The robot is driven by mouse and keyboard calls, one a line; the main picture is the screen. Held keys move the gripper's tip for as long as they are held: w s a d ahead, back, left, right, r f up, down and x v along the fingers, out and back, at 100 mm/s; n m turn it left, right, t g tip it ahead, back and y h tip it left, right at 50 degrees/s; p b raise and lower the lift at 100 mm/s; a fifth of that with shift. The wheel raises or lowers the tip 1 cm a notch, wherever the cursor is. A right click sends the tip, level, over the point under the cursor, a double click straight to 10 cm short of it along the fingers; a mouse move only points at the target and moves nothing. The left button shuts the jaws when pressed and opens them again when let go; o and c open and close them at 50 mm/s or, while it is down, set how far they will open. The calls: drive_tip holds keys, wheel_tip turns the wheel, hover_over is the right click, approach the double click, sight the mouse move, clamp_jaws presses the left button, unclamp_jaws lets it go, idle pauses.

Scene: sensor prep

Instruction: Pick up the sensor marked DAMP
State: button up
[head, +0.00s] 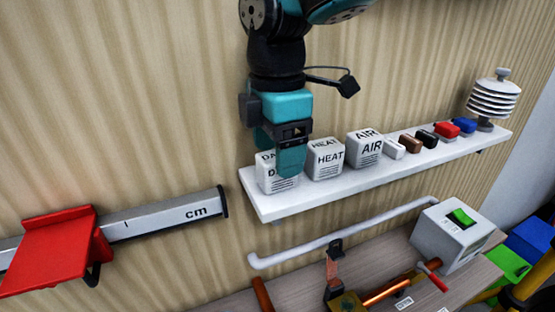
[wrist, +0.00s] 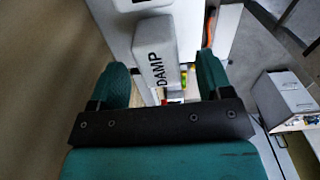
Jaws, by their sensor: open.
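The sensor marked DAMP (head: 277,186) is a white block at the left end of the white wall shelf (head: 262,211). My gripper (head: 277,155) hangs over it, and a finger hides part of its label in the head view. I cannot tell how deep the fingers reach.
A white HEAT block (head: 326,158) stands close right of the DAMP sensor, then an AIR block (head: 365,149) and several small coloured blocks. A red bracket (head: 55,250) on a cm rail (head: 165,216) is at left. A white pipe (head: 340,235) runs below the shelf.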

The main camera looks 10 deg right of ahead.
drive_tip(key=shift+f+p, duration=0.45)
drive_tip(key=shift+f, duration=1.4)
drive_tip(key=c, duration=1)
drive_tip(key=shift+r+b, duration=0.1)
drive_tip(key=shift+b, duration=0.25)
